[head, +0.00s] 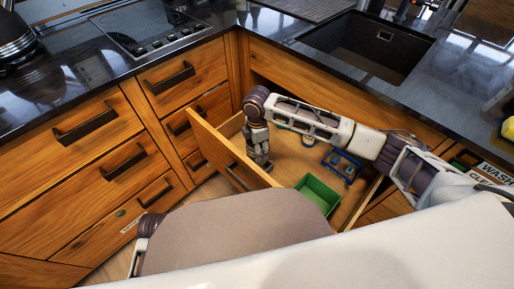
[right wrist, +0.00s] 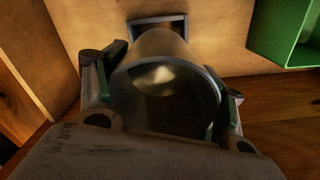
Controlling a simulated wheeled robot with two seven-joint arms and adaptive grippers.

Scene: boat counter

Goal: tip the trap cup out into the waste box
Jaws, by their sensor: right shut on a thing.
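My right gripper (head: 260,163) reaches down into the open drawer, near its front panel. In the right wrist view it (right wrist: 168,95) is shut on the trap cup (right wrist: 165,78), a grey round cup with its wide rim towards the camera and dark inside. Its contents cannot be made out. In the head view the gripper hides the cup. A green open box (head: 319,194), which fits the waste box, sits in the drawer to the right of the gripper. It also shows in the right wrist view (right wrist: 268,36), apart from the cup. My left gripper is not in view.
The drawer's wooden front (head: 228,148) stands left of the gripper. A blue frame-like thing (head: 343,165) lies behind the green box. A dark square frame (right wrist: 136,27) shows just behind the cup. Counter and sink (head: 368,45) lie beyond the drawer.

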